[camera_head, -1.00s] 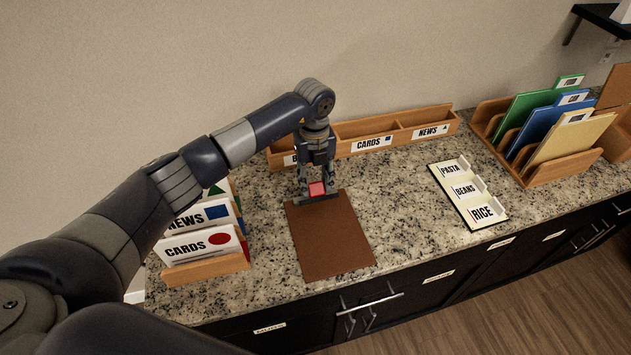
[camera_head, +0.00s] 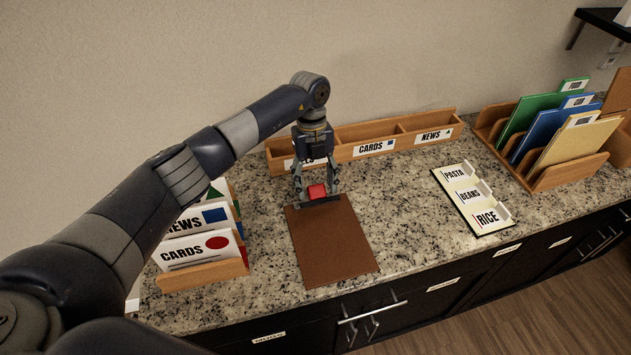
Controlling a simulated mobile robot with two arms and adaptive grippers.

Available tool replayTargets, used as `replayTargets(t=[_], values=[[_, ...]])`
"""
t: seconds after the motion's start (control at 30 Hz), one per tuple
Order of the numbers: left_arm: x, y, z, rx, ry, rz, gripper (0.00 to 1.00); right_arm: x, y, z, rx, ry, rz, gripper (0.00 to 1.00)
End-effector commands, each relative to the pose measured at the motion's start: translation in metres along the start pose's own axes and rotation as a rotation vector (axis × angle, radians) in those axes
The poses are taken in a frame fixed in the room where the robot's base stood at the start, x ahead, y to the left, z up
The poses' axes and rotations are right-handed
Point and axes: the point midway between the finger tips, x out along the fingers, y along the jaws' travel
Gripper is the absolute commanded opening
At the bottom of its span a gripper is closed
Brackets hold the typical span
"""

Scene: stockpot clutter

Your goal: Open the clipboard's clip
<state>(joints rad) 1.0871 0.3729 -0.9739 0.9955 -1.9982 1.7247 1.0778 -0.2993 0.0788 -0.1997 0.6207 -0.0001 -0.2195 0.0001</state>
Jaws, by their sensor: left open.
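The brown clipboard (camera_head: 333,243) lies flat on the speckled counter. Its dark clip (camera_head: 308,204) runs along its far edge and carries a red tab (camera_head: 317,191). My left gripper (camera_head: 316,195) points down at the clip, with one finger on each side of the red tab. The jaws are open, and I cannot tell whether a finger touches the tab. The clip looks flat against the board. My right gripper is not in view.
A wooden box with CARDS and NEWS labels (camera_head: 398,143) stands behind the clipboard. A card rack (camera_head: 205,274) stands at left. A PASTA, BEANS, RICE board (camera_head: 471,197) lies to the right, before a folder rack (camera_head: 563,177). Counter between is clear.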

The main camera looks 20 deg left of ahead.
Motion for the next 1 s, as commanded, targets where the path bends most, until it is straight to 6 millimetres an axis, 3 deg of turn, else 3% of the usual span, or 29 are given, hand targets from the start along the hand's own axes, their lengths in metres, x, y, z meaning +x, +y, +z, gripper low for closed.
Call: replayTargets(t=[0.23, 0.7, 1.0], values=[[-0.01, 0.0, 0.001, 0.0, -0.002, -0.001, 0.57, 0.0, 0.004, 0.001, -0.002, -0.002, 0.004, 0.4], [-0.101, 0.0, 0.001, 0.0, -0.002, -0.001, 0.57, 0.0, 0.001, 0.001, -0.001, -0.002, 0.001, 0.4], [-0.12, 0.0, 0.0, 0.0, 0.0, 0.0, 0.57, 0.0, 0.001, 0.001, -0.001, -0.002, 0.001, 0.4]])
